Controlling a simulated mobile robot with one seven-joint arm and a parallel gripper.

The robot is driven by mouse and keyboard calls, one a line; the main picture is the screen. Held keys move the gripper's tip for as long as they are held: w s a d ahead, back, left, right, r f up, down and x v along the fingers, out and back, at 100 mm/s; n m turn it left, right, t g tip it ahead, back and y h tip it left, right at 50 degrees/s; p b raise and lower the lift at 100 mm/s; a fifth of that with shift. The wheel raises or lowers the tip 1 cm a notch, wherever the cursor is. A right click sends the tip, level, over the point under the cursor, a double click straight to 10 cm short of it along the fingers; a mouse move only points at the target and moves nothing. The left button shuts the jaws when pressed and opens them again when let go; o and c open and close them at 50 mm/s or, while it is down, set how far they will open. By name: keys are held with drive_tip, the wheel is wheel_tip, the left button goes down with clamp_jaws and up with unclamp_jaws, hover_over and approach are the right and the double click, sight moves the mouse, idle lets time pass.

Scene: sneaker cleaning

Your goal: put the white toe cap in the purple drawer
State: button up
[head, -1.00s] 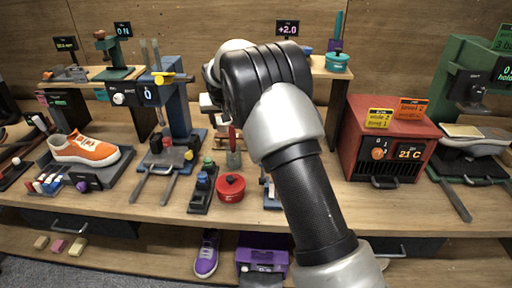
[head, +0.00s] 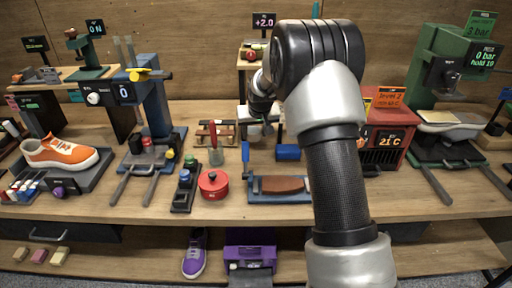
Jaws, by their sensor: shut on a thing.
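The purple drawer unit (head: 250,252) is on the low shelf under the bench, at bottom centre, with a grey part at its lower front. I cannot tell how far the drawer is open. My gripper (head: 262,112) shows only in part, left of my arm's big black joint and over the back of the bench, far above and behind the purple unit. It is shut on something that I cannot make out. I cannot pick out the white toe cap; a small pale patch (head: 250,112) by the gripper is too small to name.
A blue tray with a brown sole (head: 280,185), a red pot (head: 213,184) and a blue press (head: 150,105) stand on the bench. A purple sneaker (head: 195,254) is left of the purple unit. The red oven (head: 388,140) is partly behind my arm.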

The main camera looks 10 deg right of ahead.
sight(256, 154)
drive_tip(key=shift+d+f+b, duration=0.2)
drive_tip(key=shift+f+b, duration=0.1)
drive_tip(key=shift+f, duration=2.7)
drive_tip(key=shift+f, duration=0.15)
drive_tip(key=o, duration=1.1)
